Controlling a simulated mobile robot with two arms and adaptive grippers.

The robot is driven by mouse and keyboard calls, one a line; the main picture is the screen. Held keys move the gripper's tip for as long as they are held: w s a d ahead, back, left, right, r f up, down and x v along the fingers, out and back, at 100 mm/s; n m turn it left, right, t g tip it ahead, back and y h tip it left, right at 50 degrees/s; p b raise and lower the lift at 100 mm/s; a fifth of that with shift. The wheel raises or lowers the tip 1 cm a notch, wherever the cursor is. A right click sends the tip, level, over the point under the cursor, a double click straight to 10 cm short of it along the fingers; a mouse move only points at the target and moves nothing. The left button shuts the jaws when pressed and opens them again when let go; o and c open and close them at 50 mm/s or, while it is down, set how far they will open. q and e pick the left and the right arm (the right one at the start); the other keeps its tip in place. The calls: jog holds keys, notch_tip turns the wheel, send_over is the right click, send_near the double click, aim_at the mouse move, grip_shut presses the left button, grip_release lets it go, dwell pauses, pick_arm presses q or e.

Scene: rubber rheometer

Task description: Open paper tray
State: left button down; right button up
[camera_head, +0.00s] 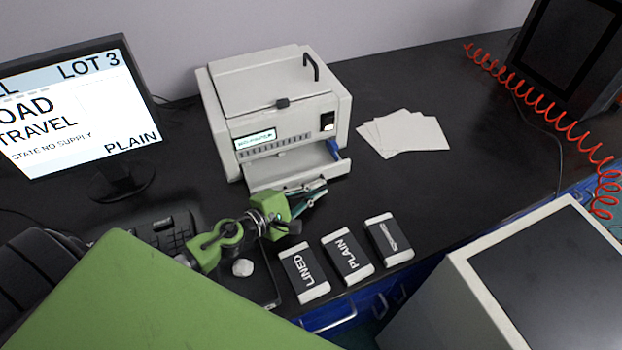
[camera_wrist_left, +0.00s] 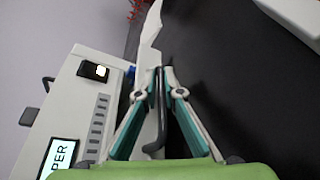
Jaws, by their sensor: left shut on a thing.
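The paper tray (camera_head: 340,168) is the low drawer at the front of the white printer-like machine (camera_head: 270,75). It stands partly pulled out, with a gap behind its front panel. My left gripper (camera_head: 318,190) is at the front of the tray. In the left wrist view, the fingers of my left gripper (camera_wrist_left: 160,85) are closed around the dark bar handle (camera_wrist_left: 153,125) of the tray. The machine's small display (camera_wrist_left: 62,155) and button row show beside it. My right gripper is not in view.
Three packs lie in front: one marked LINED (camera_head: 304,270), one marked PLAIN (camera_head: 347,255), and a third (camera_head: 389,238). Loose white sheets (camera_head: 405,134) lie right of the machine. A monitor (camera_head: 70,105) and keyboard (camera_head: 170,232) stand left. A red coiled cable (camera_head: 545,115) hangs at right.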

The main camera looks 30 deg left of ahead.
pick_arm(q)
jog(key=shift+a+f, duration=0.1)
jog(key=shift+f, duration=0.05)
jog(key=c, duration=2.2)
grip_release()
jog(key=shift+w, duration=0.1)
jog(key=shift+w+r, duration=0.15)
jog(key=shift+r, duration=1.4)
notch_tip(320, 180, up, 7)
